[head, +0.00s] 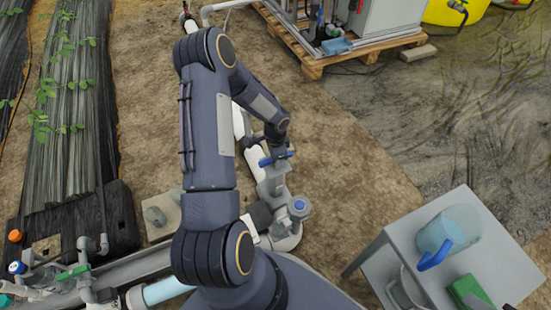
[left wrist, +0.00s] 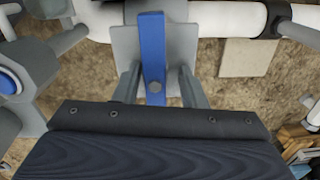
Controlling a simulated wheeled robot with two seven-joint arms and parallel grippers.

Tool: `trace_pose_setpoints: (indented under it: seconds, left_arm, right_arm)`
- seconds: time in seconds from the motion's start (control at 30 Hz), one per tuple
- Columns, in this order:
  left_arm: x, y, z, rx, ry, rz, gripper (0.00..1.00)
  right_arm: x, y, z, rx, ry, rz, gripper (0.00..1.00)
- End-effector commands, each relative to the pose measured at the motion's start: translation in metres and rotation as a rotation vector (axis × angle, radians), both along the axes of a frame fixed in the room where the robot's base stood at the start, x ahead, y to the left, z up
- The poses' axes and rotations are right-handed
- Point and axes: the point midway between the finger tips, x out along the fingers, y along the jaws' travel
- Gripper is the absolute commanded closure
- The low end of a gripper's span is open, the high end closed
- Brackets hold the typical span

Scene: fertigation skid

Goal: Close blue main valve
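The blue main valve's lever (head: 275,158) sits on a grey valve body on the white pipe, in the middle of the head view. In the left wrist view the blue lever (left wrist: 152,50) points across the white pipe, over a grey plate (left wrist: 125,42). My left gripper (head: 277,146) is at the lever, seen from above. In the left wrist view its two grey fingers (left wrist: 158,88) stand on either side of the lever, with a visible gap on each side. The lever's near end is partly hidden by the gripper body. My right gripper is not in view.
A blue-capped fitting (head: 299,206) stands close by on the pipe. A grey stand (head: 385,290) with a clear blue-handled jug (head: 447,235) and a green item (head: 470,292) is at lower right. A wooden pallet (head: 312,68) carries equipment behind. Bare soil (head: 350,150) lies right of the pipe.

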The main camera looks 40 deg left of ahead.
Motion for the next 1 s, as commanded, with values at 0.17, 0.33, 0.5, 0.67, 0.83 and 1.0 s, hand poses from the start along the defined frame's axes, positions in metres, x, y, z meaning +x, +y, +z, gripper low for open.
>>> trace_pose_setpoints:
  seconds: [0.17,0.33,0.5,0.67,0.83,1.0]
  left_arm:
    - [-0.01,-0.004,-0.001,-0.009,0.029,0.0,0.51]
    - [-0.007,-0.004,0.024,-0.008,0.021,0.001,0.51]
    - [-0.005,-0.003,0.052,-0.006,0.015,0.0,0.51]
    - [-0.004,-0.003,0.076,-0.006,0.013,0.0,0.51]
    - [-0.004,-0.003,0.098,-0.005,0.012,0.0,0.51]
    - [-0.004,-0.003,0.098,-0.006,0.013,0.0,0.51]
  right_arm:
    - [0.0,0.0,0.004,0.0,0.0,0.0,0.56]
    - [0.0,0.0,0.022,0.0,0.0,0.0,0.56]
    - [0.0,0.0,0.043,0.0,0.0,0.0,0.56]
    - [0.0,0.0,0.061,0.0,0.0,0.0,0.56]
    - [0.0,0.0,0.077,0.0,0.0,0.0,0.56]
    - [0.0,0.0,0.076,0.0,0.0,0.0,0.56]
